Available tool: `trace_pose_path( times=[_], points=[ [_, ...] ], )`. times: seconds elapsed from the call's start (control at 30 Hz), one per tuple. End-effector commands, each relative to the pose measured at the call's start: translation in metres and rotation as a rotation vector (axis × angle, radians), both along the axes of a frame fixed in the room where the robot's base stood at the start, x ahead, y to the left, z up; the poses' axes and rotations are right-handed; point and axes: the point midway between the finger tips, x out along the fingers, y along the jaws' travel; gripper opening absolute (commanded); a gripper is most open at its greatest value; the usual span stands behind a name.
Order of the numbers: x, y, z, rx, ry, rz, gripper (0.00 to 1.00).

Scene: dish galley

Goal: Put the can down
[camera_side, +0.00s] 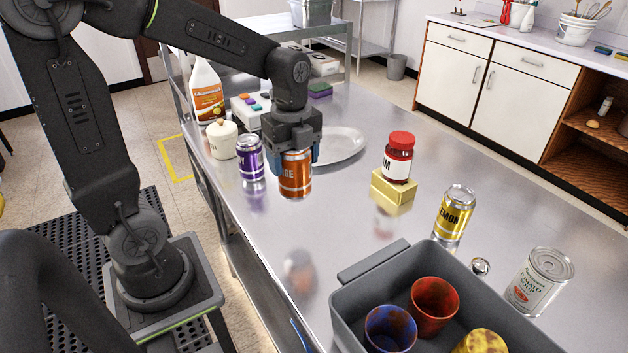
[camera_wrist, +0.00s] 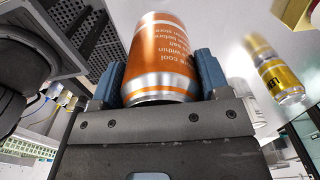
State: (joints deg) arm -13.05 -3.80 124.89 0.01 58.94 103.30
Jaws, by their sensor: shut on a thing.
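An orange can (camera_side: 295,174) is upright in my gripper (camera_side: 293,150) in the side view, with its top hidden between the jaws. My gripper points down and is shut on the can. In the wrist view the orange can (camera_wrist: 161,60) sits between the two blue finger pads of my gripper (camera_wrist: 160,85). The can is at or just above the steel table (camera_side: 340,235); I cannot tell whether its base touches.
A plate (camera_side: 338,146) lies behind. A red-lidded jar (camera_side: 398,160) stands on a yellow block (camera_side: 392,189). A yellow can (camera_side: 454,214) and grey bin (camera_side: 372,268) are at right.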

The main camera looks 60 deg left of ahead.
Motion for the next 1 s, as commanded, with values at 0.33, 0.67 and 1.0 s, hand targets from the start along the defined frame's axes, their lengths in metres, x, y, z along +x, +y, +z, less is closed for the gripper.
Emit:
trace_pose_path(
  times=[0.33, 0.67, 1.0],
  points=[
    [0.027, 0.059, 0.022, 0.0, -0.003, 0.225, 0.34],
    [0.076, 0.211, 0.039, -0.001, 0.001, 0.898, 0.34],
    [0.069, 0.324, 0.039, 0.0, -0.001, 1.36, 0.34]
  ],
)
